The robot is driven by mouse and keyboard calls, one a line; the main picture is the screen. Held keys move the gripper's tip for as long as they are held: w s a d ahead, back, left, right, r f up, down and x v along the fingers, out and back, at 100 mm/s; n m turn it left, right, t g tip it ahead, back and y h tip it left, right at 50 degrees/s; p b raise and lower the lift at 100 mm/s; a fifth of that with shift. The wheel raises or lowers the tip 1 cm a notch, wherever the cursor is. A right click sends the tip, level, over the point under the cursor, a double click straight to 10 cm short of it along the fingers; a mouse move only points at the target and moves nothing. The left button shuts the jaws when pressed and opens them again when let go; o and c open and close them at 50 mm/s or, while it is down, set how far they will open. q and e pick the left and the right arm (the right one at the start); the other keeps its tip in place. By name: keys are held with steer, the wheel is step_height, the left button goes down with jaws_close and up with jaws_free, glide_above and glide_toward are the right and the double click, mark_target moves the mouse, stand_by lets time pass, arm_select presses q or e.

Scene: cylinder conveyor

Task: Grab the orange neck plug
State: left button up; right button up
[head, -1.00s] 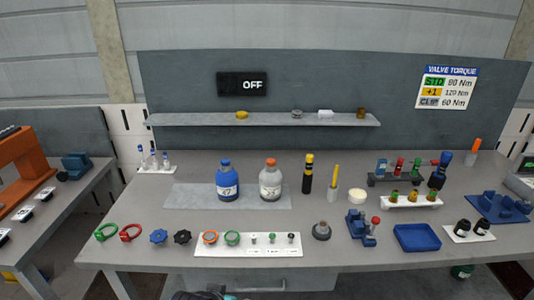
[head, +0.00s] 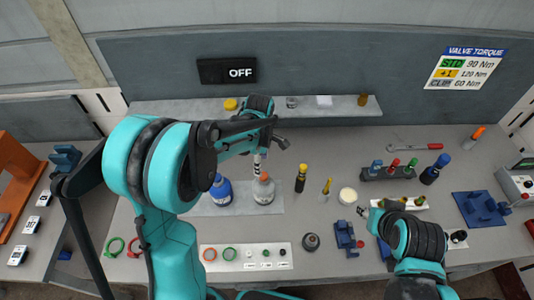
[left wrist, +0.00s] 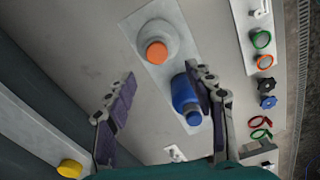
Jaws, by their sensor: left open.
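The orange plug (head: 264,176) sits on the neck of the grey-white bottle (head: 264,192), upright on a pale mat. In the left wrist view the orange plug (left wrist: 157,52) shows from above, in the space between and just beyond the fingertips. The blue bottle (head: 220,191) stands to its left; in the left wrist view the blue bottle (left wrist: 184,92) is partly covered by a finger. My left gripper (head: 271,148) is open and empty, above and behind the bottles, apart from the plug. My right gripper (head: 364,211) is low over the right side; its jaws are too small to judge.
A shelf (head: 310,108) with small items runs behind the bottles. A black cylinder with a yellow top (head: 301,178) stands right of the plugged bottle. A white strip (head: 248,257) with an orange ring (head: 209,254) and a green ring lies in front.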

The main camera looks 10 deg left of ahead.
mark_target(263, 175)
arm_select(q)
steer(key=f, duration=0.7)
steer(key=shift+w+d+f, duration=0.2)
steer(key=shift+d+f, duration=0.05)
steer(key=shift+f, duration=0.05)
steer(key=c, duration=0.9)
